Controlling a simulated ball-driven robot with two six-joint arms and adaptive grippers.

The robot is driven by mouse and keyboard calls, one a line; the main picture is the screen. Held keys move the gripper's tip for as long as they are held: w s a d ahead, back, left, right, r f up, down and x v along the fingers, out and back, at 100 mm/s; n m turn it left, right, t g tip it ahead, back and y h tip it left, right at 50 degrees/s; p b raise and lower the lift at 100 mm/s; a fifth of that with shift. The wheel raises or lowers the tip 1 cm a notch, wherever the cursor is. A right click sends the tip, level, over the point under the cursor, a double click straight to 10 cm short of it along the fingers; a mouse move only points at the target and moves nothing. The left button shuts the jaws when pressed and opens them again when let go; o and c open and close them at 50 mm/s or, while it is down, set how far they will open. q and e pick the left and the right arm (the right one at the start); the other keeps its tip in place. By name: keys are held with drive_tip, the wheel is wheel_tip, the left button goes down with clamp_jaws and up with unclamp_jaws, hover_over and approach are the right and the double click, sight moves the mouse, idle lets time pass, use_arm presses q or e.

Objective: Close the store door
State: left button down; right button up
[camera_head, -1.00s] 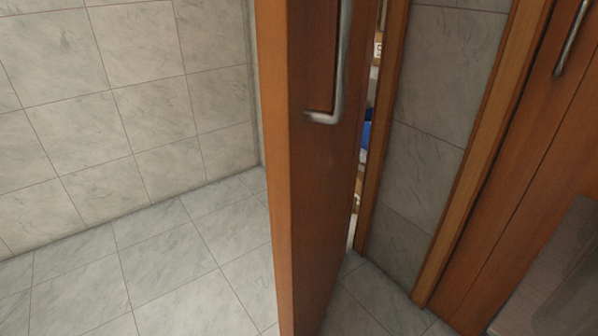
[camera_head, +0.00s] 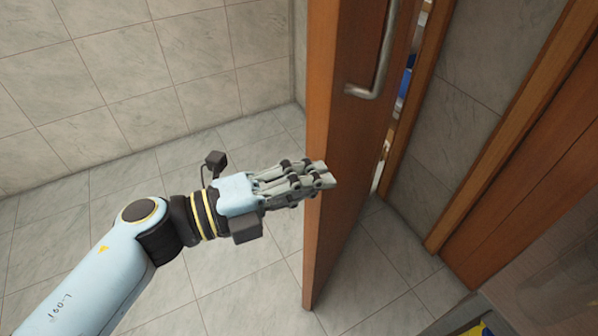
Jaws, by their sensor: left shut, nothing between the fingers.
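The store door (camera_head: 347,140) is a brown wooden panel standing open, seen nearly edge-on right of the middle. A metal bar handle (camera_head: 385,60) is on its right-hand face. Between the door and the wooden door frame (camera_head: 420,90) a narrow gap shows part of the store inside. My left gripper (camera_head: 328,176) reaches in from the left with its fingers shut and empty. Its fingertips overlap the door's near edge, below the handle; I cannot tell whether they touch it. My right gripper is not in view.
A second wooden door (camera_head: 520,215) stands at the right beyond a strip of tiled wall (camera_head: 455,140). Tiled walls and a tiled floor (camera_head: 90,220) lie to the left, with free floor there. A dark and yellow object (camera_head: 480,328) shows at the bottom right edge.

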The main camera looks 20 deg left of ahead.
sight(327, 159)
use_arm(q)
drive_tip(key=shift+w+d, duration=0.25)
drive_tip(key=shift+w, duration=0.95)
drive_tip(key=shift+w+d, duration=0.25)
drive_tip(key=shift+w, duration=0.95)
